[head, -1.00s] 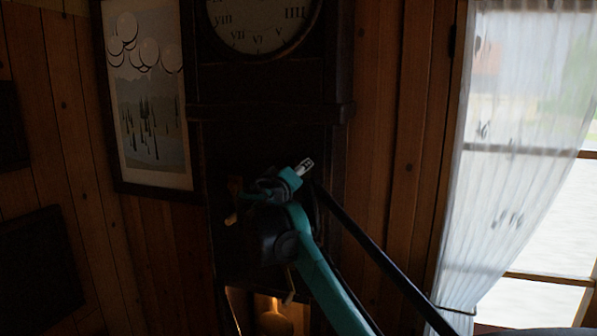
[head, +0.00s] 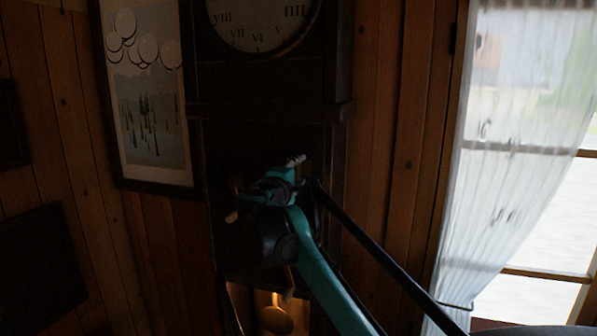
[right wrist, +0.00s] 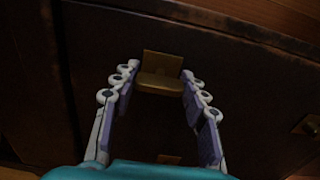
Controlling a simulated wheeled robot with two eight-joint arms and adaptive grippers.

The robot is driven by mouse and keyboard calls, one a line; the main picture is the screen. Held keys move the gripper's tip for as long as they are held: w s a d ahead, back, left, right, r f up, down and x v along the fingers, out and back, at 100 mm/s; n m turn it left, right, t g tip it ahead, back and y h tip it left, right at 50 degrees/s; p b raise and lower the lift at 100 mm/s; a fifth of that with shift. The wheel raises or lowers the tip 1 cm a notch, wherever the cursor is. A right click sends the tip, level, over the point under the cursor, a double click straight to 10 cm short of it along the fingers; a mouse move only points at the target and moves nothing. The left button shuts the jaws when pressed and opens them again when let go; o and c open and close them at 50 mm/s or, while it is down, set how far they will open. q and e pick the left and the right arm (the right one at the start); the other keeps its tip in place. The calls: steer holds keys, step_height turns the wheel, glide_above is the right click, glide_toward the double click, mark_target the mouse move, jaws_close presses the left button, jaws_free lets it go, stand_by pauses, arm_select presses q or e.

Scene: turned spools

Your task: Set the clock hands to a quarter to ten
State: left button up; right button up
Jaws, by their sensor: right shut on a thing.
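The tall dark clock case stands in the middle of the head view (head: 268,112). Only the lower part of its pale dial (head: 258,38) shows, with Roman numerals around VI; the clock hands are out of view. My right gripper (head: 297,160) is in front of the case below the dial. In the right wrist view its fingers (right wrist: 158,76) are on both sides of a brass handle (right wrist: 160,83) on a dark panel, and it is shut on that handle. My left gripper is not in view.
A brass pendulum (head: 275,320) shows in the lit lower case. A framed picture (head: 150,125) hangs on the wood wall at left. A white curtain (head: 510,150) hangs by a window at right. Another brass fitting (right wrist: 306,125) is at the panel's right.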

steer(key=shift+n, duration=0.3)
steer(key=o, duration=1.2)
steer(key=shift+s, duration=0.1)
steer(key=v, duration=1.1)
steer(key=shift+s+a, duration=0.2)
steer(key=shift+s, duration=0.1)
